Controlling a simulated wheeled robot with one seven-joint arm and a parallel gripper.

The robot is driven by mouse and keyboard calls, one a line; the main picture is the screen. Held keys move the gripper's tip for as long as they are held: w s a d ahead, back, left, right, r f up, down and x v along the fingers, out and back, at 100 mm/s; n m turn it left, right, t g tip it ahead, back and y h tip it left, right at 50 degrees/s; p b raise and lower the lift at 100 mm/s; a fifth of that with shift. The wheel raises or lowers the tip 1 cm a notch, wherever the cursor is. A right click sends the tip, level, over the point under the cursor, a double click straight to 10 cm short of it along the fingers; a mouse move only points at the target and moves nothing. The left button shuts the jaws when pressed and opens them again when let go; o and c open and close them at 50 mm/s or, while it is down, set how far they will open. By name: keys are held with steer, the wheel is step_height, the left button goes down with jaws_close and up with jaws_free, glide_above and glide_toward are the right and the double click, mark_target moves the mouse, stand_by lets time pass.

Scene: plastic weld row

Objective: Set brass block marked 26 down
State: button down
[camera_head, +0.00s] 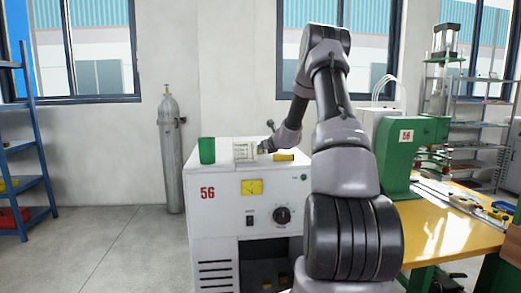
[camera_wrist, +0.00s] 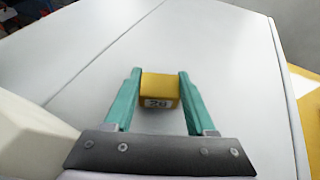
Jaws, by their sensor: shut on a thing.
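The brass block marked 26 (camera_wrist: 160,89) sits between the two teal fingers of my gripper (camera_wrist: 160,92) in the wrist view. My gripper is shut on it, and its number faces the camera. Below and around it is a pale grey flat top with a seam line. I cannot tell whether the block touches this surface. In the head view my arm reaches over the white machine marked 56 (camera_head: 208,215). The gripper's fingers and the held block are not clear there. A yellow piece (camera_head: 284,157) shows at the top's front edge, right of my wrist.
A green press (camera_head: 394,145) stands right on a yellow bench (camera_head: 440,235). A gas cylinder (camera_head: 171,150) and blue shelf (camera_head: 35,150) stand left. Floor at left is clear.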

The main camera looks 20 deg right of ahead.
steer(key=shift+c, duration=1.1)
jaws_free()
steer(key=shift+f, duration=0.15)
